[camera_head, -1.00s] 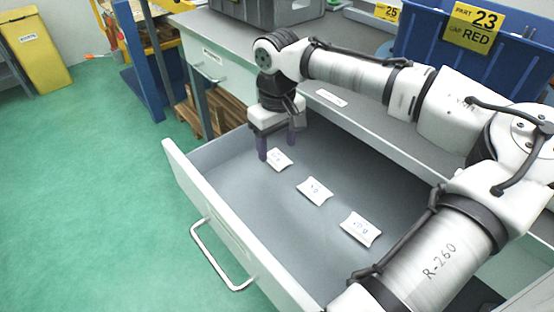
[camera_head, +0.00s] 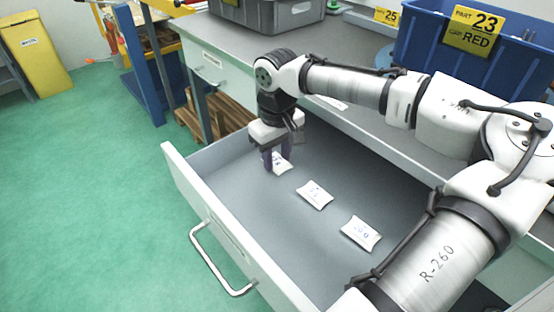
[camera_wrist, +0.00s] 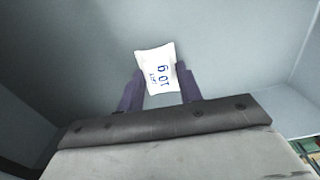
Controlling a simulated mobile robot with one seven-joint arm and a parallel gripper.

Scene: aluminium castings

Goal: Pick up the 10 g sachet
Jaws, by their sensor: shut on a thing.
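The 10 g sachet (camera_wrist: 158,72) is white with blue print, and "10 g" reads sideways in the wrist view. It is between the two purple fingers of my gripper (camera_wrist: 160,88), which is shut on it. In the head view my gripper (camera_head: 278,160) is low inside the open drawer, at its far-left end, and the sachet (camera_head: 283,165) is partly hidden by the fingers. Whether the sachet touches the drawer floor I cannot tell.
Two other white sachets lie on the drawer floor, one in the middle (camera_head: 315,194) and one nearer (camera_head: 361,233). The grey drawer (camera_head: 240,205) has raised walls around my gripper. The worktop (camera_head: 235,45) overhangs behind, with a blue bin (camera_head: 420,40) on it.

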